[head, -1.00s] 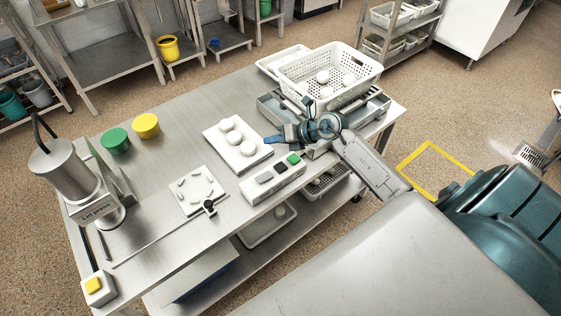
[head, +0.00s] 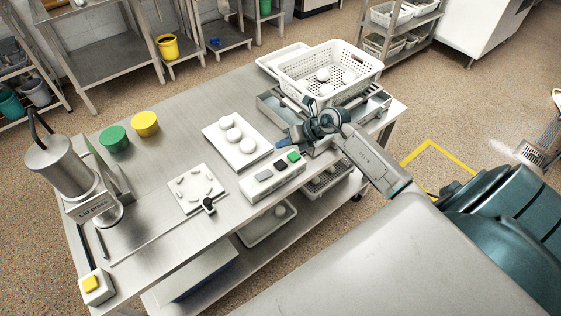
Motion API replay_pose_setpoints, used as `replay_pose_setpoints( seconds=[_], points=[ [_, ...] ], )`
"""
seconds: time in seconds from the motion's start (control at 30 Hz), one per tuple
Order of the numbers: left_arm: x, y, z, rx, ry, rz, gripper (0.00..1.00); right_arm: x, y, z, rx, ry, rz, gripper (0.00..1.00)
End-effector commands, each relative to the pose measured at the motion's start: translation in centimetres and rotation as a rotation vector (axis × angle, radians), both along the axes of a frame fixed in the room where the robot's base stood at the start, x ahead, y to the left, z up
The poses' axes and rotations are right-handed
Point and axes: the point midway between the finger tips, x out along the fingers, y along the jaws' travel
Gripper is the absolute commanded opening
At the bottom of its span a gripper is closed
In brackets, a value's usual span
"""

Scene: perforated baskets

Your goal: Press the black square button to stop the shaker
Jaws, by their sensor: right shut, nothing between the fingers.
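The control box (head: 258,190) is a white block at the table's front edge. On its top sit a grey button (head: 263,175), the black square button (head: 280,164) and a green button (head: 293,156). The shaker (head: 268,105) is a metal frame at the table's right end, with a white perforated basket (head: 320,94) on it holding several white balls. My right gripper (head: 284,138) is shut and empty. In the picture its blue fingertips show just above the black and green buttons, apart from them; their height is hard to tell. My left gripper is out of view.
A white tray with balls (head: 216,134) and a square plate with small pieces (head: 183,205) lie left of the box. Green (head: 115,140) and yellow (head: 145,124) tubs, a metal cylinder device (head: 62,166) and a yellow-button box (head: 97,288) stand further left.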

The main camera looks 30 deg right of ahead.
Motion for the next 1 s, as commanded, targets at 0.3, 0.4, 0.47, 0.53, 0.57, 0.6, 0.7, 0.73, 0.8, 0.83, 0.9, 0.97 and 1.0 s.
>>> replay_pose_setpoints(
  seconds=[0.3, 0.4, 0.47, 0.53, 0.57, 0.6, 0.7, 0.73, 0.8, 0.83, 0.9, 0.97, 1.0],
  points=[
    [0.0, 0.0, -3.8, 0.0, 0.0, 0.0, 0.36, 0.0, 0.0, -5.2, 0.0, 0.001, 0.0, 0.0],
    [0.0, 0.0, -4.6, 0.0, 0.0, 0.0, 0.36, 0.0, 0.0, -6.2, 0.0, 0.001, 0.0, 0.0],
    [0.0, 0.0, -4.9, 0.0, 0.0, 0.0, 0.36, 0.0, 0.0, -6.6, 0.001, 0.0, -0.001, 0.0],
    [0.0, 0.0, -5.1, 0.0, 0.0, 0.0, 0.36, 0.0, 0.0, -6.8, 0.001, 0.0, -0.001, 0.0],
    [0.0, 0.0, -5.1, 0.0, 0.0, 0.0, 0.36, 0.0, 0.0, -6.9, 0.001, 0.0, -0.001, 0.0],
    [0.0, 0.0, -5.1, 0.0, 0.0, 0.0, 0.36, 0.0, 0.0, -6.9, 0.001, 0.0, -0.001, 0.0],
    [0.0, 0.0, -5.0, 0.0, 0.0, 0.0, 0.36, 0.0, 0.0, -6.8, 0.001, 0.0, -0.001, 0.0],
    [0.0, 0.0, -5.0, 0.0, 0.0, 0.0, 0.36, 0.0, 0.0, -6.8, 0.001, 0.0, -0.001, 0.0],
    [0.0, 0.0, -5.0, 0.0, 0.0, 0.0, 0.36, 0.0, 0.0, -6.8, 0.001, 0.0, -0.001, 0.0],
    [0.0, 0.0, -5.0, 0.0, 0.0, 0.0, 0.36, 0.0, 0.0, -6.8, 0.001, 0.0, -0.001, 0.0],
    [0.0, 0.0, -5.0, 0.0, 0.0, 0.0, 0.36, 0.0, 0.0, -6.8, 0.001, 0.0, -0.001, 0.0],
    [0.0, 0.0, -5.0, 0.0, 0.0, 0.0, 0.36, 0.0, 0.0, -6.8, 0.001, 0.0, -0.001, 0.0],
    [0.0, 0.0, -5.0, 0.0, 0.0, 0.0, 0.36, 0.0, 0.0, -6.8, 0.001, 0.0, -0.001, 0.0]
  ],
)
